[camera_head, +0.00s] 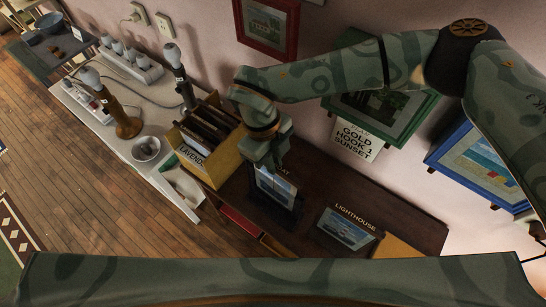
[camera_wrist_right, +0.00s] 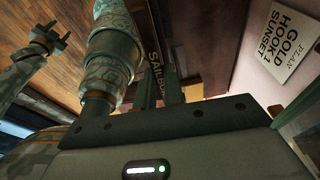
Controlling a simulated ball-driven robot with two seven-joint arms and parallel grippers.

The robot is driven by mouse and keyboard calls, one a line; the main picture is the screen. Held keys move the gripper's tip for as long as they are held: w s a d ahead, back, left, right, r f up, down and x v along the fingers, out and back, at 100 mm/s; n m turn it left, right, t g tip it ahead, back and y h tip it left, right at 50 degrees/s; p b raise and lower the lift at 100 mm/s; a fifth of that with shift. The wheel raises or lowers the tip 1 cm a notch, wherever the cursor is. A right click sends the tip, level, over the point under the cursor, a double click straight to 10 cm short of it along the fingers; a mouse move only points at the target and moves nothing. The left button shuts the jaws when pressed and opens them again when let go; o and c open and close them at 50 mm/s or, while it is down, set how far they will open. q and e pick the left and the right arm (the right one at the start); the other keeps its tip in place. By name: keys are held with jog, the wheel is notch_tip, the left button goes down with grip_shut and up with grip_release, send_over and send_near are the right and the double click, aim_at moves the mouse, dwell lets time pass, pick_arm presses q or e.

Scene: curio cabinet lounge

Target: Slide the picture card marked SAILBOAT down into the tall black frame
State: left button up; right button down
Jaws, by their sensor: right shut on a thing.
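My right gripper (camera_head: 266,160) points down over the dark table and is shut on the SAILBOAT card (camera_head: 278,187) at its top. In the head view only the end of the card's name and a pale blue picture show beside the gripper. The letters SAILBO show on the card (camera_wrist_right: 156,72) in the right wrist view. The tall black frame (camera_head: 282,217) stands around or right behind the card; I cannot tell how deep the card sits in it. In the right wrist view my left gripper (camera_wrist_right: 58,42) is at the upper left, apart from the card, fingers spread and empty.
The LIGHTHOUSE card (camera_head: 346,229) is on the dark table to the right. A yellow box (camera_head: 203,176) of dark upright cards, marked LAVENDER, stands to the left. Red (camera_head: 268,20), green and blue (camera_head: 480,166) frames hang on the wall beside a sign (camera_head: 357,140).

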jog(key=shift+f+b, duration=1.75)
jog(key=shift+f, duration=0.8)
jog(key=c, duration=1.4)
grip_release()
jog(key=shift+c, duration=0.2)
jog(key=shift+r, duration=0.15)
notch_tip(320, 180, up, 16)
jog(key=w+a, duration=0.2)
jog(key=shift+a, duration=0.3)
jog(key=shift+f, duration=0.2)
